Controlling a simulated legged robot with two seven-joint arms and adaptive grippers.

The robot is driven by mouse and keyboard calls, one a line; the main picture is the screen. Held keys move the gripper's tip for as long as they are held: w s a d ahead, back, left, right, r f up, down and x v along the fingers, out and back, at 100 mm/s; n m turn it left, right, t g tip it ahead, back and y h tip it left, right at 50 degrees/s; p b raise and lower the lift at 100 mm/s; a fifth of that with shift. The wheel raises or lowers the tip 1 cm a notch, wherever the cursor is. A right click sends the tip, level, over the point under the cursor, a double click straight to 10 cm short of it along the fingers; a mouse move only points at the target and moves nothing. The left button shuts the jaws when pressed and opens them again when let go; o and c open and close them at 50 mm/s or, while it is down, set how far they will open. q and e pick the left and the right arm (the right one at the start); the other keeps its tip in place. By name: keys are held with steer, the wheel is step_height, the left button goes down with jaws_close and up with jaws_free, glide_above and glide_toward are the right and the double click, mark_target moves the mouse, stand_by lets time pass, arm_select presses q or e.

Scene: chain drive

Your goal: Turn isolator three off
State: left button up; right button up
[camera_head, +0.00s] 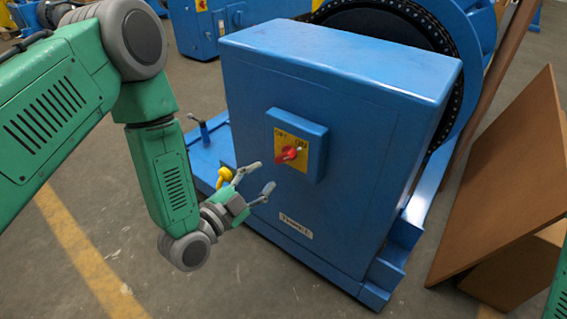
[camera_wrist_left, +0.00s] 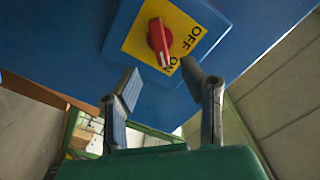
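The isolator is a blue box (camera_head: 296,144) with a yellow plate and a red rotary handle (camera_head: 287,154), on the front of a large blue cabinet (camera_head: 330,110). The handle also shows in the left wrist view (camera_wrist_left: 160,40), its lower end pointing toward the ON mark; OFF is printed to its upper right. My left gripper (camera_head: 262,178) is open and empty, below and left of the handle in the head view. In the wrist view its two fingers (camera_wrist_left: 165,88) stand apart below the handle, not touching it. A label on the cabinet is too small to read surely.
A large blue wheel with a dark chain (camera_head: 440,60) stands behind the cabinet. A brown board (camera_head: 510,180) leans at the right. A yellow-topped part (camera_head: 224,176) and a dark lever (camera_head: 203,130) are left of the cabinet. Open floor lies in front.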

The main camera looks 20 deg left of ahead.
mark_target(282, 160)
arm_select(q)
steer(key=b+x, duration=0.2)
steer(key=x, duration=0.5)
steer(key=shift+w+f, duration=0.15)
steer(key=shift+w, duration=0.15)
steer(key=shift+w+d, duration=0.25)
steer(key=shift+w, duration=0.2)
jaws_close()
